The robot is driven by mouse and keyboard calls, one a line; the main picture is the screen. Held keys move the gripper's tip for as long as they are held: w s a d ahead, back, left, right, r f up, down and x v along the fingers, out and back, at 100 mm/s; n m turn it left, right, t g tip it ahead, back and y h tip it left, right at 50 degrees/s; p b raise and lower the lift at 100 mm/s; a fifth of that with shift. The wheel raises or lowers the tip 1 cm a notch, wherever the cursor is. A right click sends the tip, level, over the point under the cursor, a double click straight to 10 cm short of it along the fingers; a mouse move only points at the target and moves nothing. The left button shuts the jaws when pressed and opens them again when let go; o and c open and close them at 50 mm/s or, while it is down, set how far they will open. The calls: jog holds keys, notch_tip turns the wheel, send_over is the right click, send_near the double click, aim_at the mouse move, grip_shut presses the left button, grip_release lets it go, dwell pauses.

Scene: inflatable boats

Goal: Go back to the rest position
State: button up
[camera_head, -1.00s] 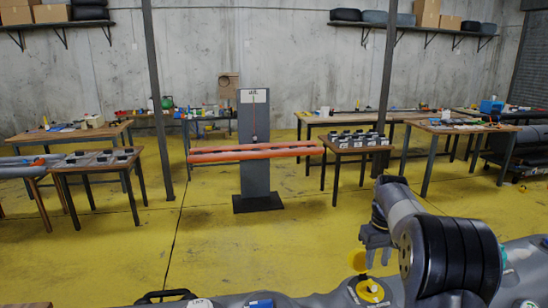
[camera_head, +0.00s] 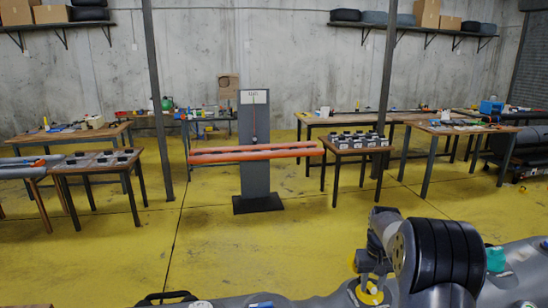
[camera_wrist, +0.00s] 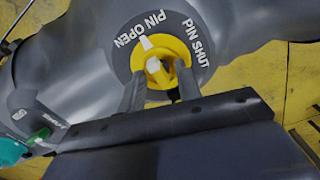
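My gripper (camera_wrist: 160,90) is in the wrist view with its two dark fingers apart, one on each side of a yellow valve (camera_wrist: 180,50). I cannot tell whether either finger touches the valve. Nothing is seen held. In the head view my gripper (camera_head: 372,282) is low over the yellow valve (camera_head: 370,296) on the grey inflatable boat (camera_head: 310,300), partly hidden by my arm.
A grey post (camera_head: 255,165) with orange tubes (camera_head: 215,157) stands mid-floor. A table (camera_head: 345,150) with dark blocks is right of it, another (camera_head: 70,165) to the left. A teal item (camera_head: 495,259) lies on the boat. Yellow floor between is clear.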

jog(key=m, duration=0.4)
jog(key=shift+a, duration=0.1)
jog(key=shift+m, duration=1.6)
